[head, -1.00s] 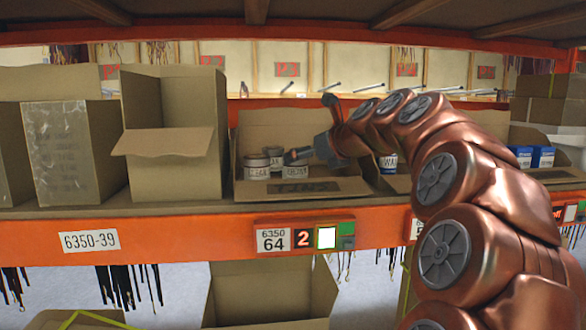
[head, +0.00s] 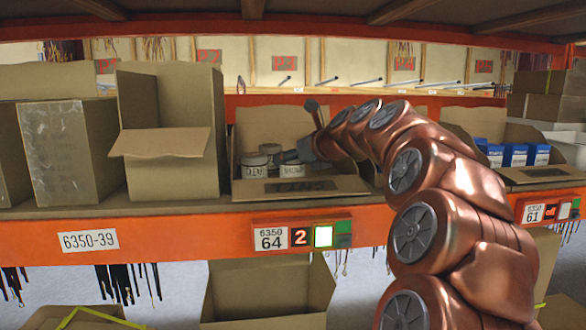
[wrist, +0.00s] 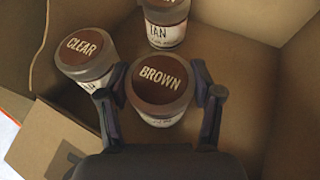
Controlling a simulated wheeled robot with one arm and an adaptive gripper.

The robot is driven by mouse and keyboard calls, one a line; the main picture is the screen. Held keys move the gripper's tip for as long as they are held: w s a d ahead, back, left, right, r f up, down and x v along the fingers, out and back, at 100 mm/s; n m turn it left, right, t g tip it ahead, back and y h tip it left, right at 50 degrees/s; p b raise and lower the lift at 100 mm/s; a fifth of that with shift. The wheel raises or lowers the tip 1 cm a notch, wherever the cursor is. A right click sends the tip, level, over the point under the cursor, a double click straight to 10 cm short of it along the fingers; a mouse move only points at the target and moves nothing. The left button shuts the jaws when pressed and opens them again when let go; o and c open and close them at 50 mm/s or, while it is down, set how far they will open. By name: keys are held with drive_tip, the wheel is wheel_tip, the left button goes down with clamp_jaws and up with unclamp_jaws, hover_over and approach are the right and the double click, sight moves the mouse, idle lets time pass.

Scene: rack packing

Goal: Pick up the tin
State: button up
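Three tins stand in an open cardboard box on the shelf. The tin lettered BROWN (wrist: 160,88) has a dark brown lid and pale label; it also shows in the head view (head: 291,171). The CLEAR tin (wrist: 85,55) is to its left, and the tin whose label seems to read TAN (wrist: 165,22) is behind. My gripper (wrist: 158,98) is open, with one finger on each side of the BROWN tin, close to its rim. In the head view my gripper (head: 292,157) hides part of the tins' tops. I cannot tell whether the fingers touch the tin.
The cardboard box (head: 340,186) has walls behind and beside the tins and a low front flap. Another open box (head: 172,172) stands to its left. Blue packs (head: 515,155) sit in a box at the right. The orange shelf edge (head: 180,234) runs along the front.

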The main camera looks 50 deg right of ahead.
drive_tip(key=c, duration=0.6)
